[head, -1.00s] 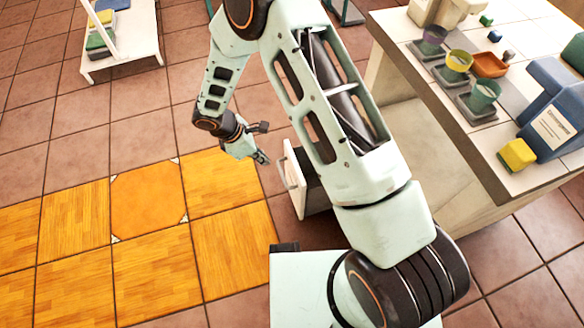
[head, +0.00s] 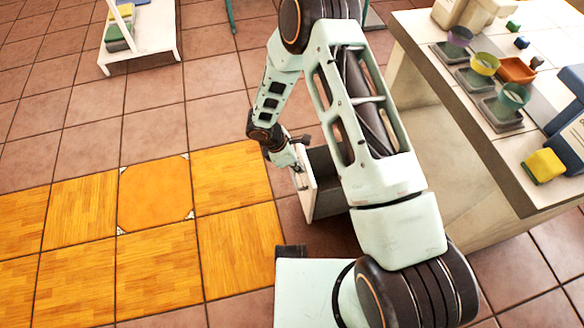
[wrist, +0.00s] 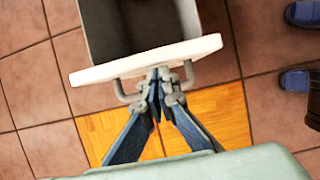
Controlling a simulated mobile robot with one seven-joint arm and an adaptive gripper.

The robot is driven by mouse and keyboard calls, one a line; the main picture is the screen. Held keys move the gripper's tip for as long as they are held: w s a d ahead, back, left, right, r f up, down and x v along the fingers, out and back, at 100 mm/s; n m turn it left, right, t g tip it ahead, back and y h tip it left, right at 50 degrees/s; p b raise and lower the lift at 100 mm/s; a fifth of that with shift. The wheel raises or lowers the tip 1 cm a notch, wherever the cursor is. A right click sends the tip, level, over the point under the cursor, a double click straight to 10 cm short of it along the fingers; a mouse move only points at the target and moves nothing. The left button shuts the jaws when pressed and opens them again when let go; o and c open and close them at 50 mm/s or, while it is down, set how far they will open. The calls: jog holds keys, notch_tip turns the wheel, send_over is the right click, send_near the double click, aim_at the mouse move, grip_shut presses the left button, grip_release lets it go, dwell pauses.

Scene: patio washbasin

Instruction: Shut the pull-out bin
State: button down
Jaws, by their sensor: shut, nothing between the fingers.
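The pull-out bin stands open, with a white front panel (head: 307,188) and a dark box (head: 330,172) behind it, partly hidden by my arm. In the wrist view the panel (wrist: 100,72) crosses the upper middle, and the box's grey inside (wrist: 130,25) is open and looks empty. A grey bar handle (wrist: 189,76) is on the panel's outer face. My gripper (head: 298,168) is at this outer face. In the wrist view its fingertips (wrist: 160,78) are together over the handle's middle, close to the panel; contact is unclear.
The washbasin counter (head: 535,190) stands at right, with cups, an orange dish and a yellow sponge (head: 543,165) on it. A low white shelf (head: 150,45) is at the upper left. Blue shoe-like things (wrist: 300,80) lie at right in the wrist view. Floor left of the bin is clear.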

jog(key=shift+d, duration=0.1)
jog(key=w+d, duration=0.4)
jog(key=d, duration=0.9)
jog(key=w+d, duration=0.3)
jog(key=d, duration=1)
jog(key=shift+w+d, duration=0.35)
jog(key=shift+d, duration=0.05)
jog(key=shift+a, duration=0.15)
